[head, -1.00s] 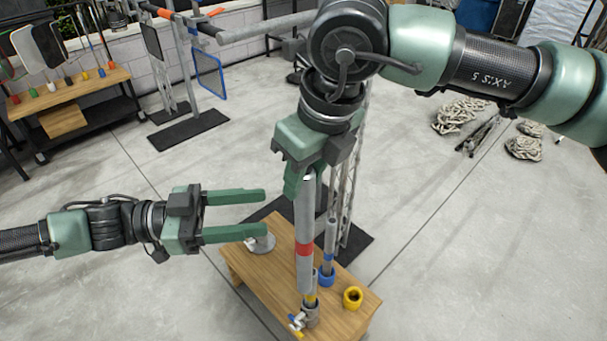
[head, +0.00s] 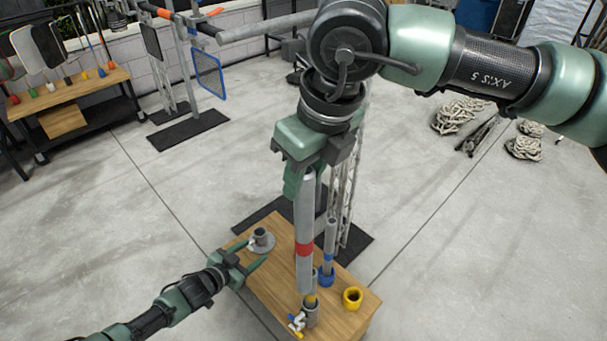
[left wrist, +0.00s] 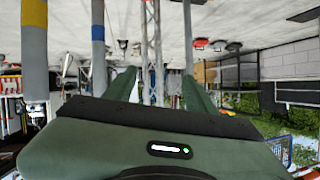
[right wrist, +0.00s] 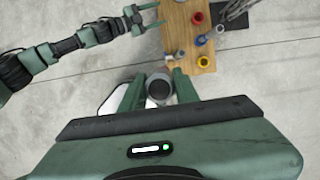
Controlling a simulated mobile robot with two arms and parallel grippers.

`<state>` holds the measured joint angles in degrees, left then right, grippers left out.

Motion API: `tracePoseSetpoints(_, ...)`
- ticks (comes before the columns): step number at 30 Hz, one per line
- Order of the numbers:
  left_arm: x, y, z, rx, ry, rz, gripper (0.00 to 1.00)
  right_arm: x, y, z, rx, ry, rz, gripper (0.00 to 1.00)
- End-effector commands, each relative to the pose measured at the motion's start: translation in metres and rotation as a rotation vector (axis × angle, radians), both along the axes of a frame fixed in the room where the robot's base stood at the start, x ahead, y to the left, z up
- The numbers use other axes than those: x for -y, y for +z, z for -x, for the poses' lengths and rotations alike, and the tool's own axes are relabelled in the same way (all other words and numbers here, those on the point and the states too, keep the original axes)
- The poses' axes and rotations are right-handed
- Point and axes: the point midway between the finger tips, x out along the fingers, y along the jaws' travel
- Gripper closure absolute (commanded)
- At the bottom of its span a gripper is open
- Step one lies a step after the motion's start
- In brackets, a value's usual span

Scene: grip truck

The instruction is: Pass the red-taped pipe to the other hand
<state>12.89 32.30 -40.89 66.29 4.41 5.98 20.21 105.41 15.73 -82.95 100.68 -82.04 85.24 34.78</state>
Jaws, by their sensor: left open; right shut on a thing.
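The red-taped pipe (head: 305,215) is a grey tube with a red band, hanging upright in the head view. My right gripper (head: 303,180) is shut on its upper part. In the right wrist view the pipe's round end (right wrist: 159,88) shows between the fingers. The pipe's lower end overlaps a yellow-banded pipe in the head view, and I cannot tell whether they touch. My left gripper (head: 254,254) is open and empty, left of the pipe and apart from it, by the table's left edge. Its spread fingers (left wrist: 160,85) show in the left wrist view.
A truss stands behind.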

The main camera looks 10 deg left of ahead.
Motion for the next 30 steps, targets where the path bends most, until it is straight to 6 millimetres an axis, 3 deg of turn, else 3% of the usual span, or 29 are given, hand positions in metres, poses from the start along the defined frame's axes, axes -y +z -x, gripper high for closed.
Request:
tracePoseSetpoints(1, -0.005, -0.027, 0.016, -0.049, 0.037, -0.012, 0.44, 0.0, 0.001, 0.0, 0.001, 0.0, -0.002, 1.0)
tracePoseSetpoints(6, -0.023, -0.101, 0.069, -0.196, 0.136, -0.061, 0.44, 0.0, 0.001, 0.0, 0.001, 0.0, -0.002, 1.0)
tracePoseSetpoints(11, -0.033, -0.162, 0.131, -0.341, 0.207, -0.101, 0.44, 0.0, 0.001, 0.0, 0.001, 0.0, -0.002, 1.0)
tracePoseSetpoints(15, -0.037, -0.208, 0.193, -0.47, 0.257, -0.132, 0.44, 0.0, 0.001, 0.0, 0.001, 0.0, -0.002, 1.0)
tracePoseSetpoints(24, -0.029, -0.279, 0.34, -0.748, 0.326, -0.181, 0.44, 0.0, 0.001, 0.0, 0.001, 0.0, -0.002, 1.0)
tracePoseSetpoints(30, -0.017, -0.303, 0.433, -0.914, 0.35, -0.202, 0.44, 0.0, 0.001, 0.0, 0.001, 0.0, -0.002, 1.0)
